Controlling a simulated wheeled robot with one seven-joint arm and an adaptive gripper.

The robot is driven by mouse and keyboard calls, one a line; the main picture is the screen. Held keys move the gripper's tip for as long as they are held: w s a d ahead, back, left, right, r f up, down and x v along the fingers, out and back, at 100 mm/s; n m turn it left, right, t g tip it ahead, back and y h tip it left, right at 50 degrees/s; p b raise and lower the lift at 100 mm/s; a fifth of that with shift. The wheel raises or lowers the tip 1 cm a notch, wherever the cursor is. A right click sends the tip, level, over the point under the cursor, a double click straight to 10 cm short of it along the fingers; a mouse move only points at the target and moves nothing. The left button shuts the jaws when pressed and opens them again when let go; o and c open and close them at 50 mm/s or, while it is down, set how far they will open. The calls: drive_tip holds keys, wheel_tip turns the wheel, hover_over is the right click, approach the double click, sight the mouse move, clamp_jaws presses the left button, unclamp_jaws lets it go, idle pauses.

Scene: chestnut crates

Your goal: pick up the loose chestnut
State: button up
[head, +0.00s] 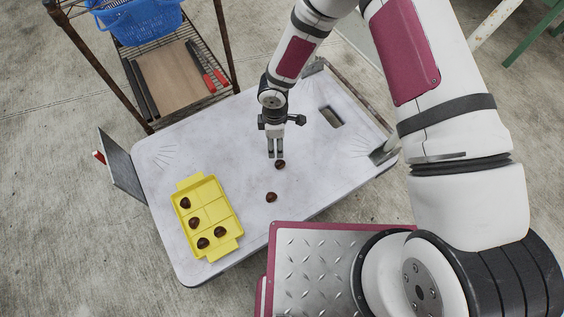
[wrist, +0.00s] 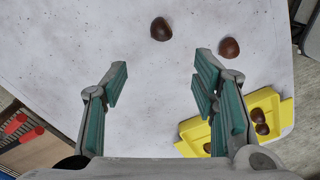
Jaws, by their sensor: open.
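Two loose dark brown chestnuts lie on the pale tabletop. One chestnut (head: 280,164) is close to my gripper (head: 275,155) in the head view, just by the fingertips. The same chestnut (wrist: 160,28) shows in the wrist view ahead of the fingers, roughly centred between them. The other chestnut (head: 271,197) lies nearer my base; in the wrist view (wrist: 229,47) it is to the right, outside the fingers. My gripper (wrist: 159,75) is open, pointing down, with nothing between its green-padded fingers. Its exact height over the table is hard to tell.
A yellow divided tray (head: 209,189) holding several chestnuts stands at the table's left; it also shows in the wrist view (wrist: 263,95). A wire rack (head: 206,62) with a blue basket (head: 143,20) stands beyond the table (head: 240,125). The tabletop around the loose chestnuts is clear.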

drive_tip(key=b, duration=0.3)
hover_over(279, 162)
drive_tip(key=f, duration=0.7)
drive_tip(key=shift+a+f, duration=0.35)
drive_tip(key=shift+f, duration=0.05)
drive_tip(key=shift+d+f+b, duration=0.2)
drive_tip(key=shift+f+b, duration=0.5)
drive_tip(key=shift+f, duration=0.65)
drive_tip(key=shift+d+f+b, duration=0.15)
drive_tip(key=shift+f+b, duration=0.55)
drive_tip(key=shift+f, duration=0.6)
drive_tip(key=c, duration=1)
